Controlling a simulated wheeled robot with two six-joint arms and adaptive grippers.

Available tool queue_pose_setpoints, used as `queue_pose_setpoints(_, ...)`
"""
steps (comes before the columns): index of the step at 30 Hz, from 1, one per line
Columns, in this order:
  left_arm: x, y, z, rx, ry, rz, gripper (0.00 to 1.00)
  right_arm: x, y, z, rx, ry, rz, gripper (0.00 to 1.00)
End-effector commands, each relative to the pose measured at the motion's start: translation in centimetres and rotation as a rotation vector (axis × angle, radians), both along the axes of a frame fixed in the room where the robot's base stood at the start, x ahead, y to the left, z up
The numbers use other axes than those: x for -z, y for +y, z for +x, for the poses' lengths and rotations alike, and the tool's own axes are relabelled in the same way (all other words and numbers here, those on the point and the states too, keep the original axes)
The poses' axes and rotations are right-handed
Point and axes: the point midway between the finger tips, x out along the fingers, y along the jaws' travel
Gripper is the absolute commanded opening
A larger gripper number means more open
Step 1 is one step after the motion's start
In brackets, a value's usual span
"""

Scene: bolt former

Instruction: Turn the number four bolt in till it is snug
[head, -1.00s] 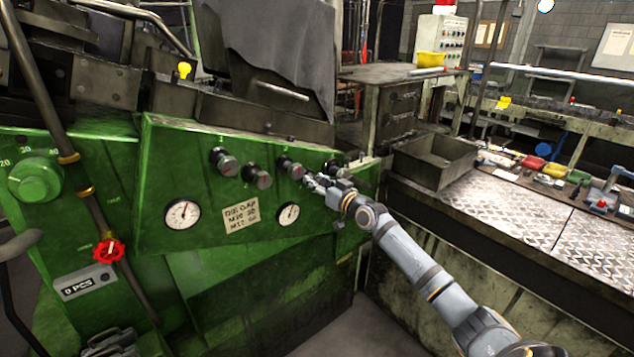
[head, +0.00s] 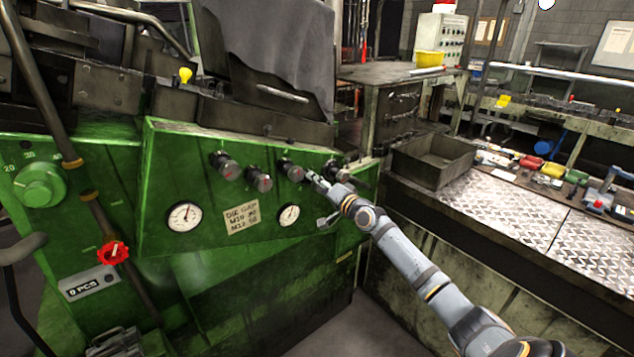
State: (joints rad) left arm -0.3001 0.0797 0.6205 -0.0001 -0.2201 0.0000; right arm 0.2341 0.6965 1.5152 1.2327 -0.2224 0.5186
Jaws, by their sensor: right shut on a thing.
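A row of dark round bolt heads sticks out of the sloping green panel (head: 150,180). The first (head: 226,166), second (head: 259,181) and third (head: 292,171) are in plain view from left to right. My right gripper (head: 314,179) reaches in from the lower right, just right of the third head. It is shut on the number four bolt, which its fingers mostly hide. Another dark head (head: 339,168) shows behind and above the gripper. How deep the number four bolt sits is hidden. My left gripper is not in view.
Two white dial gauges (head: 184,217) and a die gap label (head: 242,219) sit below the bolts. A red handwheel (head: 113,252) and slanting pipe are at left. An open metal bin (head: 432,160) and a tread-plate bench (head: 500,209) stand right of my arm.

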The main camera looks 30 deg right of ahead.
Motion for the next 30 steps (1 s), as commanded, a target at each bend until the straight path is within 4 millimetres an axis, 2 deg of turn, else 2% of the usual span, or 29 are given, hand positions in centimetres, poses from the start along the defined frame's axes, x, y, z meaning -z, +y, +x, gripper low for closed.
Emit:
queue_pose_setpoints(12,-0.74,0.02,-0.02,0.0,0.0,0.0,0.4,0.07,-0.02,-0.01,0.001,0.018,0.224,0.09)
queue_pose_setpoints(30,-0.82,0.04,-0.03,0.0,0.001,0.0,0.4,0.14,-0.01,-0.01,0.0,0.023,0.276,0.09)
